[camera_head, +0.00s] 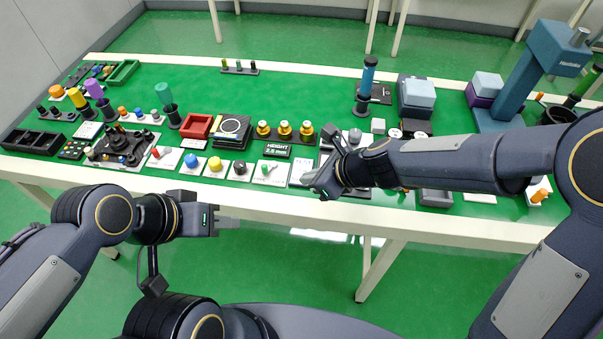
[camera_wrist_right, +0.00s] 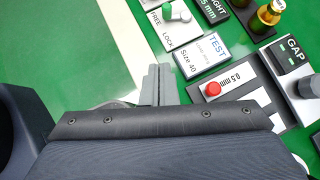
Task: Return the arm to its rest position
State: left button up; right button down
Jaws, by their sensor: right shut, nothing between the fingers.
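My right arm reaches in from the right in the head view. Its gripper (camera_head: 318,183) hangs over the front edge of the table, near the white labelled cards. In the right wrist view the right gripper's fingers (camera_wrist_right: 159,86) are together with nothing between them. They point at the table's edge, beside the "TEST Size 40" card (camera_wrist_right: 202,54). My left gripper (camera_head: 226,222) is in front of the table, over the green floor, and holds nothing that I can see. Its fingers are small and seen from the side, so their gap cannot be made out.
The table (camera_head: 440,222) is crowded with knobs, fixtures and blocks. Near the right gripper are a FREE/LOCK switch (camera_wrist_right: 177,15), a GAP fixture (camera_wrist_right: 290,55) and a red button (camera_wrist_right: 212,89). A blue machine (camera_head: 545,60) stands at the right. The floor before the table is clear.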

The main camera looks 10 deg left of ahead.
jog(key=shift+s+d+r, duration=0.15)
jog(key=shift+r, duration=0.05)
dwell(0.4)
